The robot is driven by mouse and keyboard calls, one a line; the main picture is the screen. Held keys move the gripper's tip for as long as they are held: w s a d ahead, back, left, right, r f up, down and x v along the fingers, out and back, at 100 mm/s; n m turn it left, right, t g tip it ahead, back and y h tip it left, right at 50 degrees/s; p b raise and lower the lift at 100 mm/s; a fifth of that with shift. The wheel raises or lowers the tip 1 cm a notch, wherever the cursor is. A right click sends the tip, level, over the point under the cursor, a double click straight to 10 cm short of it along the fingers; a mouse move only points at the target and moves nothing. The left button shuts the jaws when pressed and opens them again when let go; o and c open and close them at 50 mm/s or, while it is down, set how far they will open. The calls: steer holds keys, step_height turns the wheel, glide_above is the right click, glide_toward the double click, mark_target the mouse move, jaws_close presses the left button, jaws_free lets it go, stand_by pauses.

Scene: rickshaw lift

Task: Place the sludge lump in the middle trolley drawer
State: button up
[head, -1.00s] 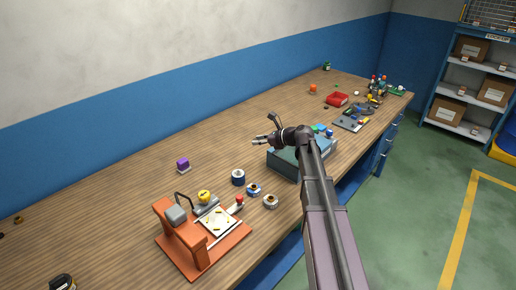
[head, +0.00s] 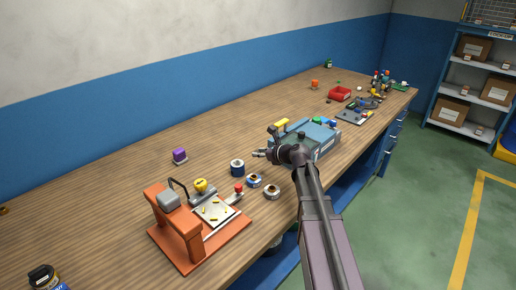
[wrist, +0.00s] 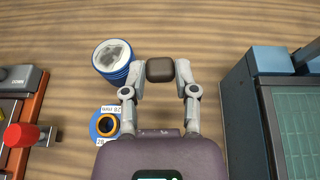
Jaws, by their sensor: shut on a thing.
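My gripper (wrist: 160,72) is shut on a small dark brown, rounded block (wrist: 160,69), which looks like the sludge lump. The block sits between the two fingertips, above the wooden bench. In the head view my gripper (head: 256,153) is over the bench, just left of the grey-blue box; the lump is too small to make out there. No trolley can be clearly picked out. Blue drawer fronts (head: 393,130) show under the far end of the bench.
A blue tin (wrist: 113,62) with grey contents stands left of the lump, with a blue-and-white ring (wrist: 107,124) nearer. The grey-blue box (head: 322,140) is at right. An orange press (head: 180,225) and a purple block (head: 180,155) are on the bench. Green floor lies right.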

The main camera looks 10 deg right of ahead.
steer(key=shift+s+f+m+t+h+b, duration=0.2)
steer(key=shift+f+b, duration=0.1)
steer(key=shift+f, duration=0.2)
steer(key=shift+s+f+m+t+h+b, duration=0.1)
steer(key=shift+f+t+b, duration=0.15)
steer(key=shift+f, duration=0.25)
steer(key=w+a, duration=0.2)
steer(key=w, duration=0.3)
steer(key=w+a+f+b, duration=0.1)
steer(key=w+a, duration=0.1)
steer(key=w, duration=0.3)
steer(key=w+a, duration=0.1)
steer(key=w, duration=0.4)
steer(key=shift+a+f+b, duration=0.25)
steer(key=shift+a+b, duration=0.05)
steer(key=shift+a, duration=0.1)
steer(key=shift+f, duration=0.1)
steer(key=shift+f+b, duration=1.65)
steer(key=shift+b, duration=0.1)
steer(key=shift+f, duration=0.2)
steer(key=o, duration=0.7)
steer(key=shift+o, duration=0.2)
